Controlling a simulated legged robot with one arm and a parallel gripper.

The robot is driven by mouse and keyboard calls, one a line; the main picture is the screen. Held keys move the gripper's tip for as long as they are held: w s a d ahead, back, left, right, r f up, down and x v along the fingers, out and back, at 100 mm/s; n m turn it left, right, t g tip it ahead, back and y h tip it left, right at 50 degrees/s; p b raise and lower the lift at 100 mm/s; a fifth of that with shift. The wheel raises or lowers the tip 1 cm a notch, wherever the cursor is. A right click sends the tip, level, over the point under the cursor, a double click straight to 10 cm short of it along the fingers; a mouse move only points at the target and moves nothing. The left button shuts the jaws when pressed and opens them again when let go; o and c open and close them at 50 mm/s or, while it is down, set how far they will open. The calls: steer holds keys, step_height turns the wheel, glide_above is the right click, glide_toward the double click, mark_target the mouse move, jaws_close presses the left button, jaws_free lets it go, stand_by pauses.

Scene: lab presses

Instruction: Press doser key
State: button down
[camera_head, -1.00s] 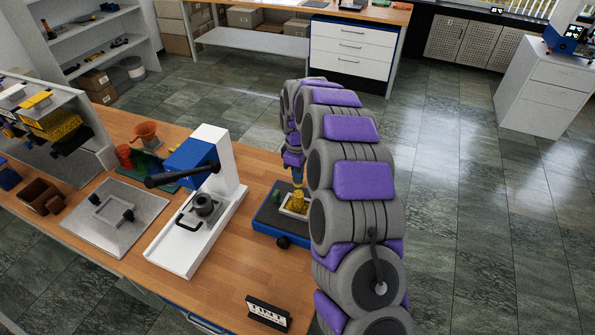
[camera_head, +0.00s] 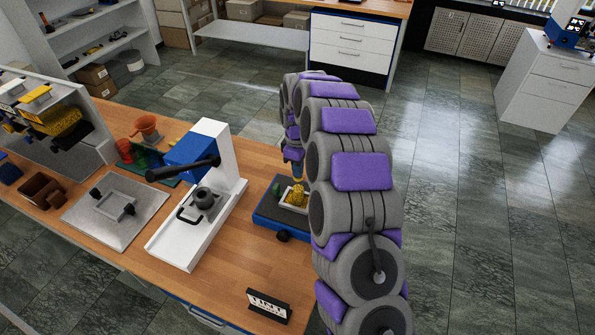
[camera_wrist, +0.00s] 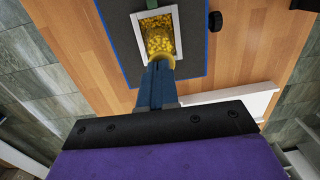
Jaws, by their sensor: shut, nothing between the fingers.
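The doser appears to be the low device with a black top and blue edge (camera_head: 266,215) near the right edge of the wooden bench. A white square frame on it holds a yellow piece (camera_head: 298,197), likely the key, which also shows in the wrist view (camera_wrist: 160,24). My gripper (camera_head: 297,176) is shut and empty, pointing down at the yellow piece. In the wrist view its blue fingers (camera_wrist: 160,66) overlap the near part of the yellow piece. Whether the tips touch it or hover just above is hard to tell.
A white press with a blue head and black lever (camera_head: 205,215) stands left of the doser. A black knob (camera_head: 282,236) sits at the doser's front. A small black sign (camera_head: 268,305) stands near the bench's front edge. A grey plate (camera_head: 117,213) lies farther left.

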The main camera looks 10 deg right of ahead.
step_height(320, 180, up, 16)
steer(key=p, duration=0.1)
steer(key=shift+w+f, duration=0.15)
steer(key=shift+w, duration=0.15)
steer(key=shift+d+f+p, duration=0.1)
steer(key=shift+p, duration=0.85)
steer(key=shift+d+f+p, duration=0.1)
steer(key=shift+f+p, duration=0.6)
steer(key=shift+p, duration=0.1)
steer(key=shift+f, duration=0.1)
steer(key=f, duration=1.3)
steer(key=shift+s+f, duration=0.25)
steer(key=shift+f, duration=0.1)
